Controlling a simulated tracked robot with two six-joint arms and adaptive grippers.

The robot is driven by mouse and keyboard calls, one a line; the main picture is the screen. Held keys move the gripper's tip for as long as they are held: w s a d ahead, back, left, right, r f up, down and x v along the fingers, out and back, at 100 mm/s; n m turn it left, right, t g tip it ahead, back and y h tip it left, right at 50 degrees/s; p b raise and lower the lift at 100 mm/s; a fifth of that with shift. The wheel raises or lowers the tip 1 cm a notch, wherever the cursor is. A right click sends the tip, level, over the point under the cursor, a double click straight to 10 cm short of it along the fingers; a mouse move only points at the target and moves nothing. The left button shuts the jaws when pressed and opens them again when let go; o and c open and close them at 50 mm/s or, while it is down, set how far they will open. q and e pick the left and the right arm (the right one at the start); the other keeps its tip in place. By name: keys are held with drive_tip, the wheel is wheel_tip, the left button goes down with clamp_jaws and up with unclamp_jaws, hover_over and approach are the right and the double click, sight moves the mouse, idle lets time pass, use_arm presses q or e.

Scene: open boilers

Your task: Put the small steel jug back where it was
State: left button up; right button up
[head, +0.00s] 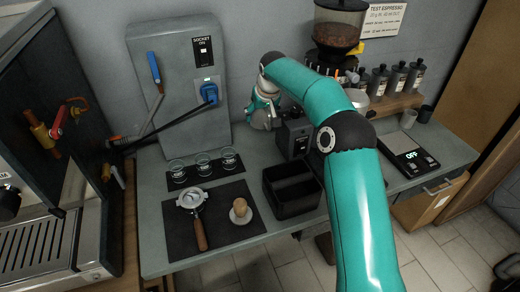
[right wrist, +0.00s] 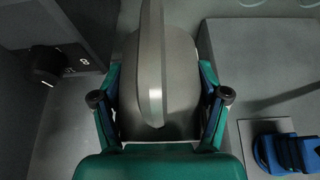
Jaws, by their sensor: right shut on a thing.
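The small steel jug (right wrist: 180,60) fills the middle of the right wrist view, with its handle side towards the camera. My right gripper (right wrist: 160,97) is shut on it, one finger at each side. In the head view my right gripper (head: 264,103) is at the back of the counter, between the socket box and the small dark grinder box. The jug (head: 260,119) shows there only in part, low between the fingers. I cannot tell whether its base touches the counter. My left gripper is not in view.
The grey socket box (head: 170,80) with a blue plug (head: 209,92) stands close on the left. A dark box with a knob (head: 294,137) is close on the right. Glasses (head: 203,163), a black knock box (head: 292,190) and a portafilter (head: 193,205) lie in front.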

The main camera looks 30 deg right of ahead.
sight(267, 128)
wheel_tip(267, 128, down, 8)
drive_tip(key=shift+w+f, duration=0.15)
drive_tip(key=shift+a+f+p, duration=0.1)
drive_tip(key=shift+f+p, duration=0.25)
drive_tip(key=shift+f, duration=2.4)
drive_tip(key=o, duration=1.4)
drive_tip(key=b+v, duration=0.1)
drive_tip(key=v, duration=1.1)
drive_tip(key=shift+b, duration=0.35)
